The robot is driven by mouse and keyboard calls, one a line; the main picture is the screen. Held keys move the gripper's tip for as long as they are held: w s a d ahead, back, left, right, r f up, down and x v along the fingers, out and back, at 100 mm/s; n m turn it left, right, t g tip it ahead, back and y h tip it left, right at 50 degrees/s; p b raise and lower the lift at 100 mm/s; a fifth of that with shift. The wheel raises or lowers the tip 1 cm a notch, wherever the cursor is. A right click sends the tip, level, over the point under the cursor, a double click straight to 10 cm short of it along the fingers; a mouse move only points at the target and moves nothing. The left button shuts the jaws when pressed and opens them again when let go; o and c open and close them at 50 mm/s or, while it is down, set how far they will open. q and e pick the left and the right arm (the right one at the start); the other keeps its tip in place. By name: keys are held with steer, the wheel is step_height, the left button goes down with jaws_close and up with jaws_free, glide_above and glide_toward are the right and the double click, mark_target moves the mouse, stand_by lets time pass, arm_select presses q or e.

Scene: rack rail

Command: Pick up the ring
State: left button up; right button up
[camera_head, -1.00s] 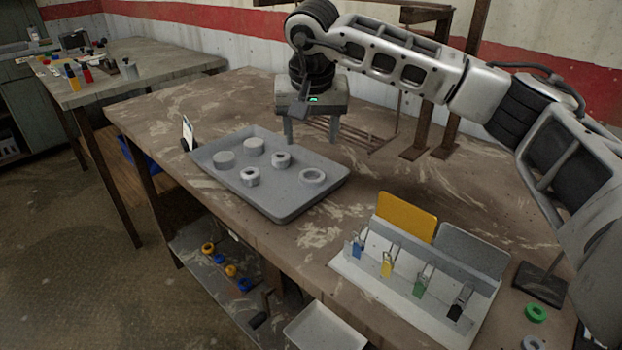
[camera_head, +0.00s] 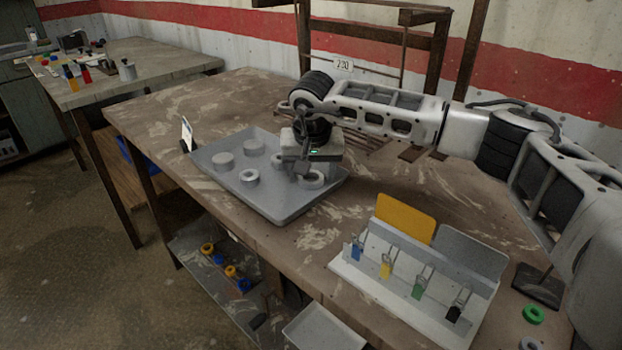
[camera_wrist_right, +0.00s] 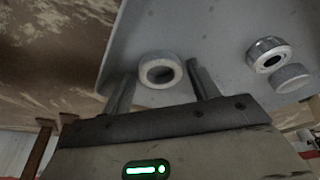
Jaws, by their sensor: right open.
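A grey ring (camera_head: 313,181) lies in the right part of a grey tray (camera_head: 285,211) on the workbench. My right gripper (camera_head: 303,171) is over the tray at this ring and partly covers it from the head. In the right wrist view the ring (camera_wrist_right: 160,70) shows between and just beyond the two open fingertips (camera_wrist_right: 158,82). The jaws hold nothing; I cannot tell whether a finger touches the ring. My left gripper is not in view.
The tray also holds a nut-like grey piece (camera_head: 249,178), another partly hidden one (camera_head: 277,159) and plain discs (camera_head: 224,161). A white rack with coloured tags (camera_head: 400,280) stands nearer. A green ring (camera_head: 533,314) lies at the right. A wooden frame stands behind.

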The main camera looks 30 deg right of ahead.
steer(key=c, duration=0.8)
steer(key=shift+o, duration=0.2)
steer(key=shift+r, duration=0.1)
